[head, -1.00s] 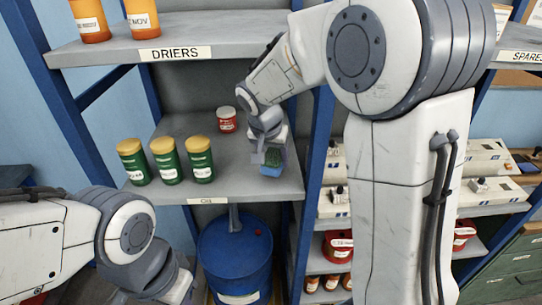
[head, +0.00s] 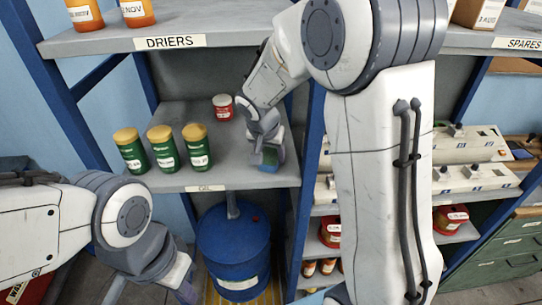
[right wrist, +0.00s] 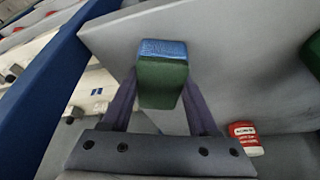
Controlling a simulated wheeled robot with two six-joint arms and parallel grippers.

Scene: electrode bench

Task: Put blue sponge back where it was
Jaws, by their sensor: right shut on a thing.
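The blue sponge (head: 270,159), blue with a green layer, is in my right gripper (head: 267,143) at the right end of the shelf labelled OIL. In the right wrist view the sponge (right wrist: 162,78) sits between the two fingers of my right gripper (right wrist: 162,95), which is shut on it. Its blue end points away from the gripper. I cannot tell whether the sponge touches the shelf (head: 235,178). My left gripper (head: 152,285) is at the bottom left, low in front of the shelving and partly cut off; its fingertips are not clear.
Several green cans with yellow lids (head: 162,148) stand left on the same shelf, and a red jar (head: 223,107) stands farther back. A blue upright (head: 311,150) is close right of the sponge. A blue drum (head: 236,250) stands below. The DRIERS shelf (head: 215,32) is overhead.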

